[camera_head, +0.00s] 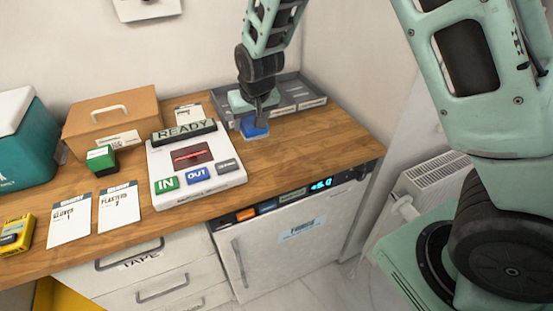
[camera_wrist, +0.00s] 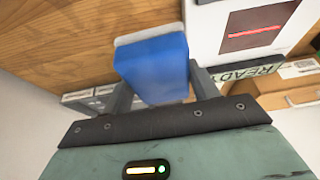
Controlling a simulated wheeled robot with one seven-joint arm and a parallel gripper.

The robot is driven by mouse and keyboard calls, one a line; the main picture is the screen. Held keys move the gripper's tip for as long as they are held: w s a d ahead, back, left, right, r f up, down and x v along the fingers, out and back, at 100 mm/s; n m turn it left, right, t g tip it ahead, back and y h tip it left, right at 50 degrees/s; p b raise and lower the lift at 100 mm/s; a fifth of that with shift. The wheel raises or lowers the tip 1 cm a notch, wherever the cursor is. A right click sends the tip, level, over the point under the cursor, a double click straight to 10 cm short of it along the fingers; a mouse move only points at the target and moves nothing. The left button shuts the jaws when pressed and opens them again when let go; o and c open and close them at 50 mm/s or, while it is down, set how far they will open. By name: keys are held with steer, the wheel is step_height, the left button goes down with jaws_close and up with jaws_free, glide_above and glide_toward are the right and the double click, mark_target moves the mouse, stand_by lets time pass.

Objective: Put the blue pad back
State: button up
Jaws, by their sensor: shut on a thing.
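The blue pad (camera_head: 255,131) is at the back of the wooden counter, between the white READY device and the grey tray. It is a small blue block with a pale strip along one edge. My gripper (camera_head: 260,115) points down and is shut on the blue pad. In the wrist view the blue pad (camera_wrist: 155,66) sits between the two grey fingers. I cannot tell whether the pad touches the counter. The grey tray (camera_head: 315,88) has several labelled compartments; my gripper hides its left part.
The white READY device (camera_head: 205,190) with IN and OUT buttons stands left of the pad. A green stamp-like block (camera_head: 101,160), a cardboard box (camera_head: 110,120), two white cards (camera_head: 119,208) and a teal box (camera_head: 22,135) are further left. The counter (camera_head: 310,140) right of the pad is clear.

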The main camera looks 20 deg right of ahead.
steer(key=p, duration=0.1)
glide_above(255, 155)
steer(key=s, duration=0.1)
steer(key=f, duration=0.5)
steer(key=shift+s, duration=0.2)
steer(key=shift+f+p, duration=0.55)
steer(key=shift+f, duration=1.95)
steer(key=shift+f, duration=0.2)
steer(key=o, duration=0.7)
steer(key=shift+c, duration=0.2)
steer(key=shift+r, duration=0.1)
